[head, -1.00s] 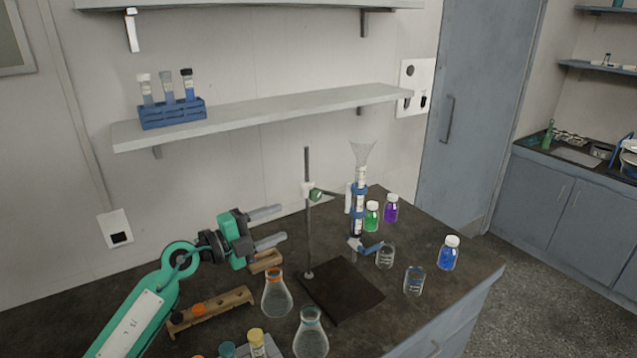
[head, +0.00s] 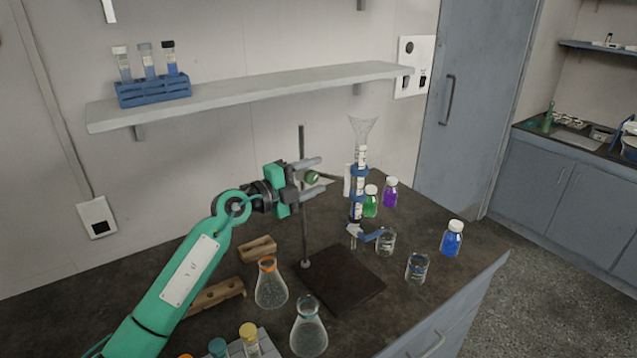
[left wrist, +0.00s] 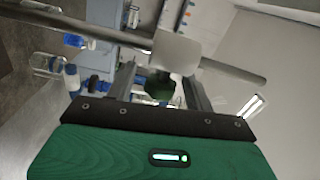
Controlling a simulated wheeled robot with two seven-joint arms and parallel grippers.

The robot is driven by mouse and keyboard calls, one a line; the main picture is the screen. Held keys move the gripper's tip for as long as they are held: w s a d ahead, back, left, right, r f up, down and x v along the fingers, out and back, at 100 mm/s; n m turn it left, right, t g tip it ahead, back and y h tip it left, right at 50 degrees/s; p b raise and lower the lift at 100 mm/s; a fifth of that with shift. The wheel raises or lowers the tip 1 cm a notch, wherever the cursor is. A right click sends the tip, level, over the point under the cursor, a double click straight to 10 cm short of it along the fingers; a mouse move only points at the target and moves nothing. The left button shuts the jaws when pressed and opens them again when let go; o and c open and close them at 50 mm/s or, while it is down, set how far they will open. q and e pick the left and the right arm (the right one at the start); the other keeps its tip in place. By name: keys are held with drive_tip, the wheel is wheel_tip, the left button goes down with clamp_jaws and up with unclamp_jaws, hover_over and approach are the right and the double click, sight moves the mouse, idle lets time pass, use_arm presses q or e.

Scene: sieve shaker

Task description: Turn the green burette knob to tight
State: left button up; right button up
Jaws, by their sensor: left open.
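The green knob (head: 312,177) is on the clamp of the upright metal stand rod (head: 304,225). My left gripper (head: 321,175) is open, with its two fingers reaching to the rod, one above and one below the knob in the head view. In the left wrist view the dark green knob (left wrist: 158,87) sits between the two open fingers, in front of a pale clamp block (left wrist: 176,50). I cannot tell whether either finger touches it. The burette (head: 357,195) with blue clamps and a clear funnel stands upright to the right. My right gripper is not in view.
The dark stand base (head: 342,283) lies on the bench. Flasks (head: 271,285) and wooden racks (head: 216,297) stand in front and to the left. Green, purple and blue (head: 452,239) bottles and two beakers (head: 417,268) are to the right. A shelf (head: 240,92) hangs above.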

use_arm(q)
drive_tip(key=shift+x, duration=0.8)
drive_tip(key=shift+w+d, duration=0.1)
drive_tip(key=shift+d, duration=0.05)
drive_tip(key=c, duration=1)
drive_tip(key=shift+o, duration=0.2)
drive_tip(key=shift+r, duration=0.2)
drive_tip(key=g+y+p, duration=0.1)
drive_tip(key=p, duration=1)
drive_tip(key=shift+y, duration=0.4)
drive_tip(key=shift+f+g+p, duration=0.15)
drive_tip(key=shift+g+p, duration=0.15)
drive_tip(key=shift+p, duration=0.2)
drive_tip(key=shift+f, duration=0.15)
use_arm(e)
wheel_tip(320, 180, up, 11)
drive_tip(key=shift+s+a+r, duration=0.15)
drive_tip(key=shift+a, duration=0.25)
